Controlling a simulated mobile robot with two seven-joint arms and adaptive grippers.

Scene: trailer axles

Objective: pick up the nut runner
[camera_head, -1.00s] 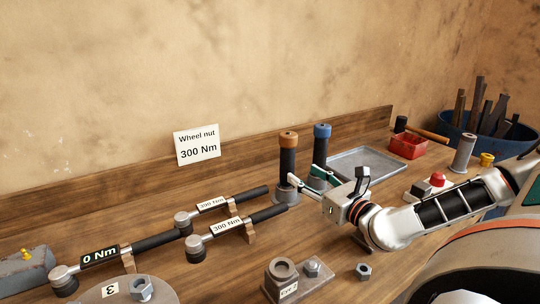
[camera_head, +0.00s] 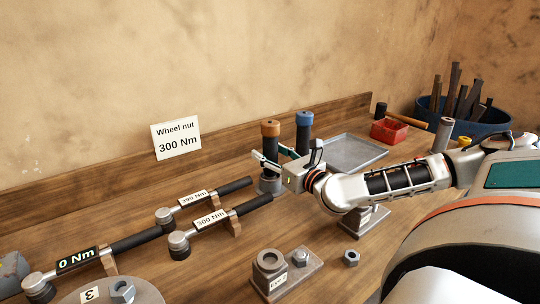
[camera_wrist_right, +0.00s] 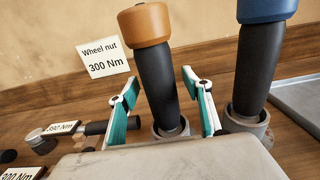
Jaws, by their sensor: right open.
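Two upright tools with black grips stand in grey holders on the bench. One has an orange cap (camera_head: 270,129) and the other a blue cap (camera_head: 304,119); I cannot tell for sure which is the nut runner. My right gripper (camera_head: 270,153) is open at the orange-capped tool. In the right wrist view, its teal-padded fingers (camera_wrist_right: 162,83) stand either side of that tool's black grip (camera_wrist_right: 157,85), with gaps showing. The blue-capped tool (camera_wrist_right: 260,70) is just right of the right finger. My left gripper is not in view.
Torque wrenches (camera_head: 205,219) lie on rests at the left, below a 300 Nm sign (camera_head: 176,138). A metal tray (camera_head: 352,153), a red bin (camera_head: 389,130) and a blue tub (camera_head: 480,125) are right. A socket block (camera_head: 270,275) and loose nut (camera_head: 351,257) are in front.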

